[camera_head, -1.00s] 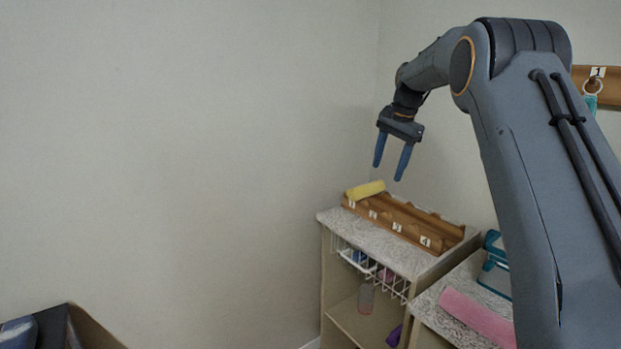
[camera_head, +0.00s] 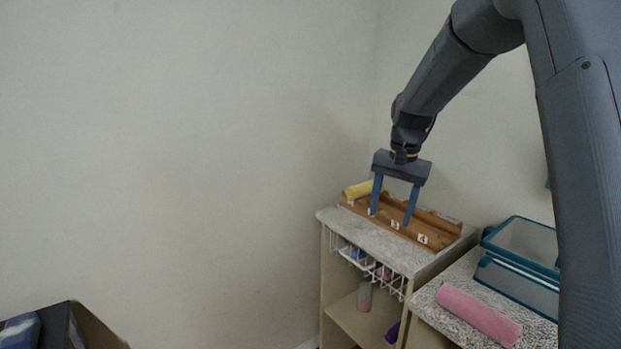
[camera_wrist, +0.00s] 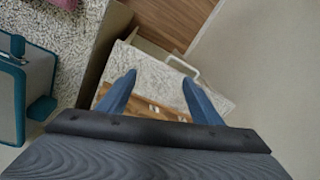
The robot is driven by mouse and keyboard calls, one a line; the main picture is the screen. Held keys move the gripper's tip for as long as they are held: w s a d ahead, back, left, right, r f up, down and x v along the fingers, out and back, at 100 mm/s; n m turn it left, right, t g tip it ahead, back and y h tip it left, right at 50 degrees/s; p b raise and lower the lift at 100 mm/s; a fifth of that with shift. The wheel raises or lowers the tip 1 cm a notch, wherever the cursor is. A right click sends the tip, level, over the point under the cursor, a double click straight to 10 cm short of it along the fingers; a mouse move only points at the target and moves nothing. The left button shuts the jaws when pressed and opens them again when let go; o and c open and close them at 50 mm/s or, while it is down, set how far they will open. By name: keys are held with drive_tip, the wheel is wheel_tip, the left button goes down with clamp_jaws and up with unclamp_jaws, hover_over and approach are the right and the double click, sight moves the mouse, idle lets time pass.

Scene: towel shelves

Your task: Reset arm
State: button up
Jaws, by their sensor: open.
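My gripper (camera_head: 390,216) is open and empty, its two blue fingers pointing down in the head view. It hangs over or in front of the wooden rack (camera_head: 432,227) on the taller shelf unit; the exact gap is hard to tell. In the wrist view the fingers of my gripper (camera_wrist: 158,98) are spread apart, with part of the wooden rack (camera_wrist: 147,109) between them and nothing held. A yellow rolled towel (camera_head: 358,189) lies at the left end of the rack, left of my gripper.
A pink rolled towel (camera_head: 478,316) and a teal-edged container (camera_head: 520,262) sit on the lower speckled counter at right. A white wire basket (camera_head: 366,262) hangs under the taller top. A dark box (camera_head: 72,325) stands at the lower left. The wall area at left is clear.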

drive_tip(key=s+f+n, duration=0.3)
drive_tip(key=s+f, duration=0.2)
drive_tip(key=s, duration=1)
drive_tip(key=s+a+f+n+g, duration=0.1)
drive_tip(key=s+f+n, duration=0.2)
drive_tip(key=s, duration=1.3)
wheel_tip(320, 180, down, 3)
drive_tip(key=shift+r+h, duration=0.2)
drive_tip(key=shift+h, duration=0.2)
